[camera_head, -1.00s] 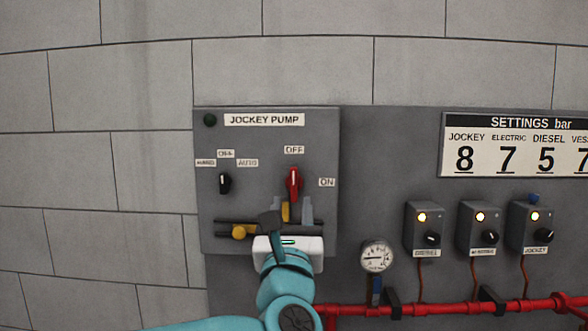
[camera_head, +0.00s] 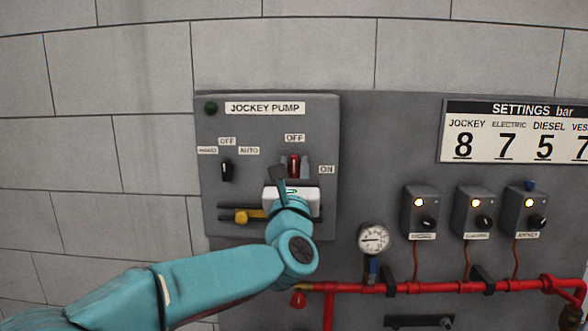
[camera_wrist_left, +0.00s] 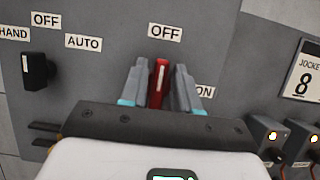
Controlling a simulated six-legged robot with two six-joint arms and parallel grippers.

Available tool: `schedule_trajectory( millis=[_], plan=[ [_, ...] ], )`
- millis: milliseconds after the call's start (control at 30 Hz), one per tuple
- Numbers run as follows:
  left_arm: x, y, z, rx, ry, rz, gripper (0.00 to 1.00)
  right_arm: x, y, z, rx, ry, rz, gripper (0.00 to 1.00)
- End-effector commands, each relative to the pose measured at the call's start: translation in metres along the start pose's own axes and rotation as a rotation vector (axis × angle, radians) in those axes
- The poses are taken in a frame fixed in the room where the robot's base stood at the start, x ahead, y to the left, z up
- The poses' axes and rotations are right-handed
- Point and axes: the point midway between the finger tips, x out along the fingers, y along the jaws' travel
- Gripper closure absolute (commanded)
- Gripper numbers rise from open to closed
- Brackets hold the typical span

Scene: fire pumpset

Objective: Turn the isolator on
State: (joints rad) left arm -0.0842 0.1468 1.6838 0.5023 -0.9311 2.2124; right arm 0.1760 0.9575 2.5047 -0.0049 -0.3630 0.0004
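The isolator is a red rotary handle (camera_head: 294,165) on the grey jockey pump panel (camera_head: 236,195). It stands upright, pointing at the OFF label (camera_head: 295,138); the ON label (camera_head: 326,169) is to its right. My left gripper (camera_head: 292,172) is in front of and slightly below the handle, with fingers apart. In the left wrist view the red handle (camera_wrist_left: 158,82) shows between the two grey fingers (camera_wrist_left: 160,86), one on each side. I cannot tell whether either finger touches it. My right gripper is not in view.
A black selector knob (camera_head: 227,170) is left of the isolator. A yellow-ended bar (camera_head: 243,216) lies below. To the right are a pressure gauge (camera_head: 373,238), several small switch boxes (camera_head: 420,211) and a red pipe (camera_head: 430,287).

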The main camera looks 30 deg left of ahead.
Motion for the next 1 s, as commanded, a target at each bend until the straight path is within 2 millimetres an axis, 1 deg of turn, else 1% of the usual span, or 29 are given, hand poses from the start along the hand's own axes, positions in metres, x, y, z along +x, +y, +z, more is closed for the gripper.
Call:
schedule_trajectory(
  millis=[167,333,533,800,1000],
  plan=[
    [-0.001,0.000,-0.002,0.007,0.002,-0.004,1.00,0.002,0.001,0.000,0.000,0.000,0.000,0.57],
    [-0.001,-0.001,-0.003,0.041,0.002,-0.018,1.00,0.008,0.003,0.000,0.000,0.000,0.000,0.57],
    [-0.002,-0.002,-0.006,0.118,0.004,-0.050,1.00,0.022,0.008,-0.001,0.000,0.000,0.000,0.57],
    [-0.003,-0.004,-0.009,0.328,0.008,-0.138,1.00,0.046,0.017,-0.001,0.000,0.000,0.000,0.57],
    [-0.002,-0.006,-0.009,0.504,0.011,-0.213,1.00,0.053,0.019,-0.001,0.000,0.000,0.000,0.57]
  ],
)
